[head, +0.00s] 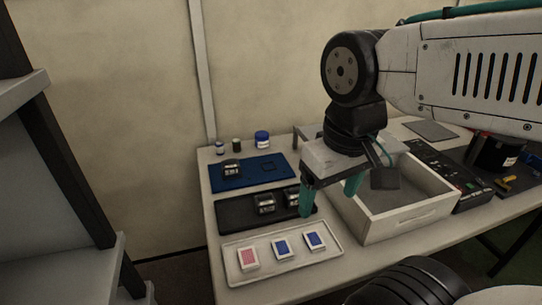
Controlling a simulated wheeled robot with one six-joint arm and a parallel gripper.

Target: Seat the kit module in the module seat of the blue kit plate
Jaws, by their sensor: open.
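The blue kit plate (250,178) lies at the back left of the table. A dark module (232,167) with a pale label sits on its left part. A small square outline (269,167), perhaps the module seat, shows empty on its right part. Two similar dark modules, one on the left (265,204) and one on the right (291,195), stand on a black tray (235,217) in front of the plate. I cannot tell which is the kit module. My gripper (328,203) is open, its teal fingers pointing down by the black tray's right end. The left finger partly hides the right module.
A white tray (280,275) with one red and two blue card packs lies at the front. An open pale box (405,220) stands right of my gripper. Small jars, one blue-lidded (262,139), stand behind the plate. A dark panel (445,175) lies further right.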

